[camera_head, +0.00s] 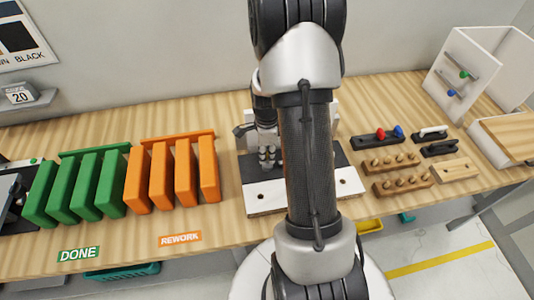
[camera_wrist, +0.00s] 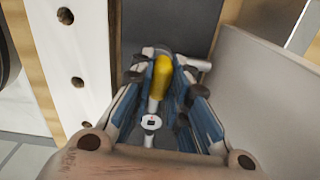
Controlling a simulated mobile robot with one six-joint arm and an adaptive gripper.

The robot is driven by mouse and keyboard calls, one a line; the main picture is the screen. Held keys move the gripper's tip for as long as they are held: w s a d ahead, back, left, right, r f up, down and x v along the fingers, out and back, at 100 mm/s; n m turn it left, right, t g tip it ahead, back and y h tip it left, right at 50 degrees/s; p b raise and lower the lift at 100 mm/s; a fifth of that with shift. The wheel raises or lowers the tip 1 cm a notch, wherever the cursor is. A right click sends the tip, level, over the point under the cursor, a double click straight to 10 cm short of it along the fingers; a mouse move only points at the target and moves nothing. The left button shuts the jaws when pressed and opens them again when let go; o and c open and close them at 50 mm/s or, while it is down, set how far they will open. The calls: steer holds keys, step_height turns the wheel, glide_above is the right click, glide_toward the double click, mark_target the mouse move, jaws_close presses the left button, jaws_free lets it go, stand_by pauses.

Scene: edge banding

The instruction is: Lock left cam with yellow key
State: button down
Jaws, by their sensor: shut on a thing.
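My gripper (camera_wrist: 165,88) is shut on the yellow key (camera_wrist: 161,76), whose handle lies between the blue-lined fingers in the wrist view. A pale shaft runs from the handle to a round light disc with a dark mark (camera_wrist: 151,122). I cannot tell whether this disc is part of the key or a cam. A white panel with dark holes (camera_wrist: 76,82) stands left of the fingers. In the head view my arm covers the middle of the bench and hides the key. A white board with dark fixture parts (camera_head: 262,198) lies beneath it. The left cam cannot be made out.
Orange panels (camera_head: 208,168) and green panels (camera_head: 108,184) stand in racks at left. At right are a holder with red and blue knobs (camera_head: 378,137), wooden peg blocks (camera_head: 388,163) and a white open cabinet (camera_head: 505,62). A pale plate (camera_wrist: 270,95) rises right of my fingers.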

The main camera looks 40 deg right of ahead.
steer(key=shift+r+p, duration=1.5)
steer(key=shift+r, duration=0.75)
steer(key=shift+s, duration=0.1)
